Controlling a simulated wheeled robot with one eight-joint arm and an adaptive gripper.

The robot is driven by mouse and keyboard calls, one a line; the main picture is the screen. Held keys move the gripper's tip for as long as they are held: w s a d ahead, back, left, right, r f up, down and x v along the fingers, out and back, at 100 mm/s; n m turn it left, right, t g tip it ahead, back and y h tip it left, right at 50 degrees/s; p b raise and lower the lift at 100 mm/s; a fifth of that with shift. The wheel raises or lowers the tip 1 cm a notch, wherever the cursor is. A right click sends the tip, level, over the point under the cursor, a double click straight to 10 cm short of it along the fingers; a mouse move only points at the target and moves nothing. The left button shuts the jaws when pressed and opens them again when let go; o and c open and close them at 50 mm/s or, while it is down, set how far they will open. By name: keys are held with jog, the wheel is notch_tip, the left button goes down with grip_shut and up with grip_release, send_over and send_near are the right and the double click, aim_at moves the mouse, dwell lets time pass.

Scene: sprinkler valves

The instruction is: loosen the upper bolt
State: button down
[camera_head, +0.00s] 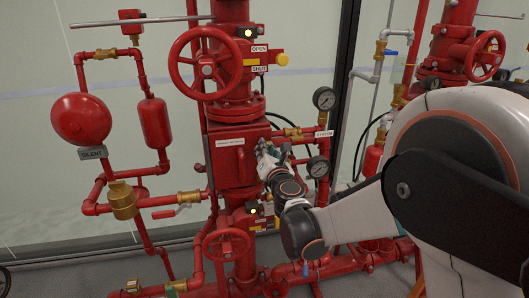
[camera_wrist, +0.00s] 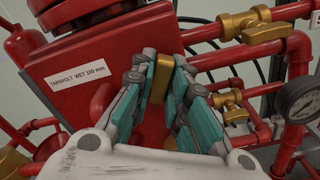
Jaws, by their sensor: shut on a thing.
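A brass-coloured upper bolt (camera_wrist: 161,80) shows in the wrist view at the right edge of the red valve box (camera_wrist: 113,42). The box also shows in the head view (camera_head: 226,166), with a white label on its front. My gripper (camera_wrist: 164,62) has its teal and grey fingers on both sides of the bolt and is shut on it. In the head view my gripper (camera_head: 266,158) is at the right side of the box, and its fingers hide the bolt there. No other bolt can be made out clearly.
Right of my gripper are brass valves (camera_wrist: 236,98), red pipes and a pressure gauge (camera_wrist: 299,101). Two gauges (camera_head: 324,98) (camera_head: 318,167) show in the head view. A large red handwheel (camera_head: 206,70) is above, a smaller one (camera_head: 226,247) below. Room around the fingers is tight.

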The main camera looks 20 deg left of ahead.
jog(key=shift+n, duration=0.8)
jog(key=n, duration=0.3)
jog(key=shift+n+b, duration=0.3)
jog(key=c, duration=1.5)
grip_release()
jog(key=v, duration=0.6)
jog(key=shift+b, duration=0.3)
